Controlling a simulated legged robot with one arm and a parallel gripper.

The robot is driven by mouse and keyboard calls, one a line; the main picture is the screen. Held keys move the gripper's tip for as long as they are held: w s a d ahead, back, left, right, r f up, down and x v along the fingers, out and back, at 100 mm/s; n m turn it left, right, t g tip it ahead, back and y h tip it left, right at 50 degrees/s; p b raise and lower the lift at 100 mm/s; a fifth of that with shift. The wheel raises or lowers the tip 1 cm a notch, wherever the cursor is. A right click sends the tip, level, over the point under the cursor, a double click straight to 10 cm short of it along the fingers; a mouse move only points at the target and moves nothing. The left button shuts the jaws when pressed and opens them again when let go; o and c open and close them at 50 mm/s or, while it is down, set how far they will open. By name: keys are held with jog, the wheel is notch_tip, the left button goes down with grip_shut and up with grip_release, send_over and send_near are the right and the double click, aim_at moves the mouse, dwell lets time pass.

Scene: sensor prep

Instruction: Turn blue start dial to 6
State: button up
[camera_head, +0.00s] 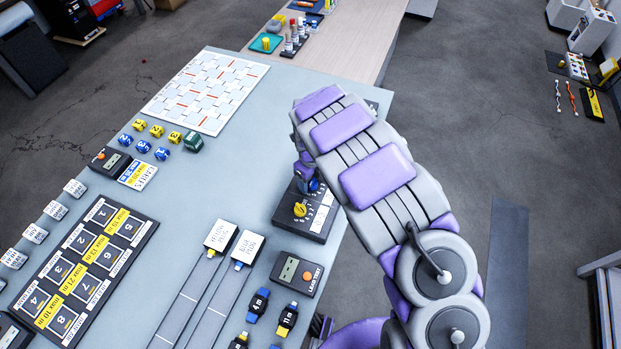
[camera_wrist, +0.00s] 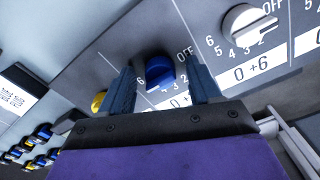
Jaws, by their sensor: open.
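The blue dial (camera_wrist: 160,72) is on a dark grey panel (camera_wrist: 90,62) in the wrist view. Part of its printed scale, with OFF at its upper right, shows around it; the rest is covered, and I cannot tell which mark it points to. My gripper (camera_wrist: 163,76) is open, with one finger on each side of the blue dial. Whether the fingers touch it is unclear. In the head view the dark dial box (camera_head: 287,217) stands at the table's right edge, with a bit of blue (camera_head: 314,186) showing beside my gripper (camera_head: 305,174).
A white dial (camera_wrist: 246,24) is right of the blue one and a yellow dial (camera_wrist: 98,102) is left of it. In the head view a lead test meter (camera_head: 297,273) stands near the box. Blue and yellow dice (camera_head: 143,146) and a white patterned board (camera_head: 206,90) lie farther left.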

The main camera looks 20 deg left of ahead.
aim_at(311, 182)
jog(key=shift+r, duration=0.1)
jog(key=shift+d+r, duration=0.1)
jog(key=shift+r, duration=0.15)
notch_tip(311, 182, up, 17)
jog(key=p, duration=0.3)
jog(key=shift+f, duration=0.2)
